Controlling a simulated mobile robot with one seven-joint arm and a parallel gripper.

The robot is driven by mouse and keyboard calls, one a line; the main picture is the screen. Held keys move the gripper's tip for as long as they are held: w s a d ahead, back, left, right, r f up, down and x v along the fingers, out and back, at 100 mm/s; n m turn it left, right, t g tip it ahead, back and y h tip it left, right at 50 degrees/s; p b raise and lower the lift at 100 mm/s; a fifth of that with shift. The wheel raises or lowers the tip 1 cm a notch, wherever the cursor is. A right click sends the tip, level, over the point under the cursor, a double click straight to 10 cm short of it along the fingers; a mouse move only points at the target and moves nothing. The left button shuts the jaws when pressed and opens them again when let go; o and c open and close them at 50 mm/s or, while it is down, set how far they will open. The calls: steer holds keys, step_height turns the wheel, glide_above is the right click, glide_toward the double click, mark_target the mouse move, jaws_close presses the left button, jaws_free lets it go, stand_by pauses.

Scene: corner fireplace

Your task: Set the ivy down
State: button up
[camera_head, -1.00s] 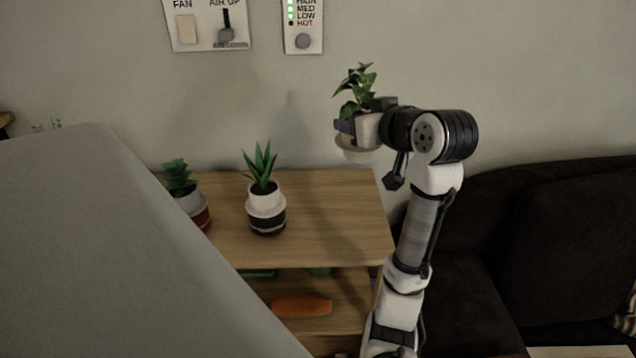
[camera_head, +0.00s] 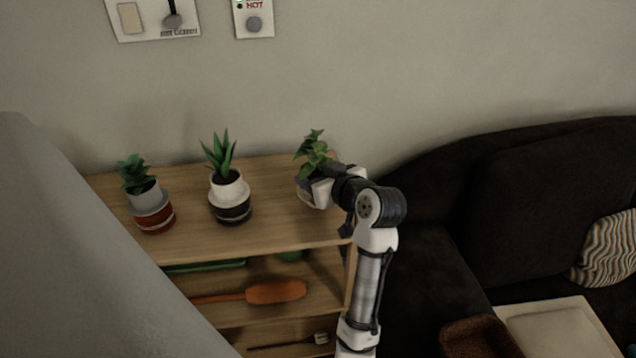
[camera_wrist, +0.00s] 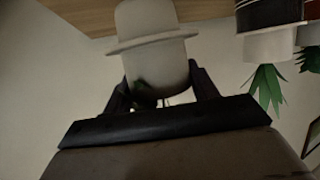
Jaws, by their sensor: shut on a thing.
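The ivy (camera_head: 315,148) is a small leafy green plant in a pale pot, at the right end of the wooden shelf's top (camera_head: 270,230) in the head view. My gripper (camera_head: 312,190) is shut on the ivy's pot and hides most of it. In the wrist view the whitish pot (camera_wrist: 158,62) sits between my two fingers (camera_wrist: 162,95), upside down in the picture, with a little green showing. The pot's base is close to the wooden top; I cannot tell whether it touches.
A spiky plant in a white and black pot (camera_head: 231,205) stands left of the ivy, and a succulent in a grey and red pot (camera_head: 153,212) farther left. Lower shelves hold an orange object (camera_head: 277,291) and a brush (camera_head: 318,339). A dark sofa (camera_head: 540,190) is at right.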

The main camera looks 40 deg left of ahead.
steer(key=shift+f, duration=1.1)
steer(key=shift+f, duration=0.2)
steer(key=o, duration=1.1)
